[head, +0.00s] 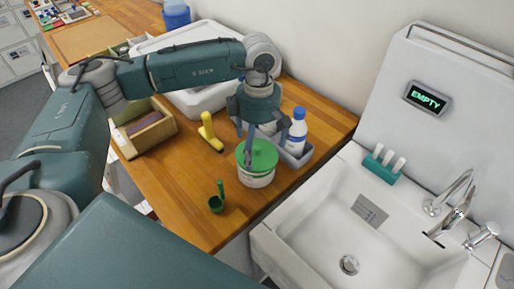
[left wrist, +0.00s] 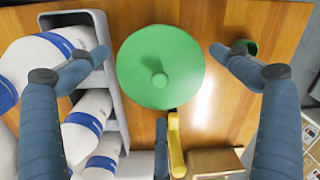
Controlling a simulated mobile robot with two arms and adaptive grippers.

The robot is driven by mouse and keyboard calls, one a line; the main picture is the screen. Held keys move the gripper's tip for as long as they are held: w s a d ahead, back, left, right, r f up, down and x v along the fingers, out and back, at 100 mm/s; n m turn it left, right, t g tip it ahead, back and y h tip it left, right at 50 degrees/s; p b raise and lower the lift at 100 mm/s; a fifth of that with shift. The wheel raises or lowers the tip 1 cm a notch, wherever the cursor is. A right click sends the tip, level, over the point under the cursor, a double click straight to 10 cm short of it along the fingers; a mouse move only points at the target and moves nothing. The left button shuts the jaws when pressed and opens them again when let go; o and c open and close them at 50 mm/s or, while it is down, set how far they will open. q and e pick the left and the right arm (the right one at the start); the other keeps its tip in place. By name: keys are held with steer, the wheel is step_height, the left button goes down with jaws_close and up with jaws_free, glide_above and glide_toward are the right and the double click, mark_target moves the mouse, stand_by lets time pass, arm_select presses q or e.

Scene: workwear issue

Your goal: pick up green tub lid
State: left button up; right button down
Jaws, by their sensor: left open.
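The green tub lid (head: 259,154) sits on a white tub (head: 258,178) on the wooden counter, near the sink. In the left wrist view the round green lid (left wrist: 160,66) with its small centre knob lies below the palm. My left gripper (head: 248,148) is over the lid, pointing down. Its fingers are spread wide and stand apart from the lid in the left wrist view (left wrist: 152,58). It holds nothing. My right gripper is not in view.
A grey caddy (head: 299,157) with white bottles (head: 297,131) stands close behind the tub. A yellow tool (head: 210,132) and a green scoop (head: 216,203) lie nearby. A wooden box (head: 146,128) is farther left. The sink (head: 335,235) is at right.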

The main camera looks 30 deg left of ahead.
arm_select(q)
steer(key=shift+f, duration=0.7)
steer(key=c, duration=0.6)
steer(key=shift+c, duration=0.2)
steer(key=shift+r, duration=0.1)
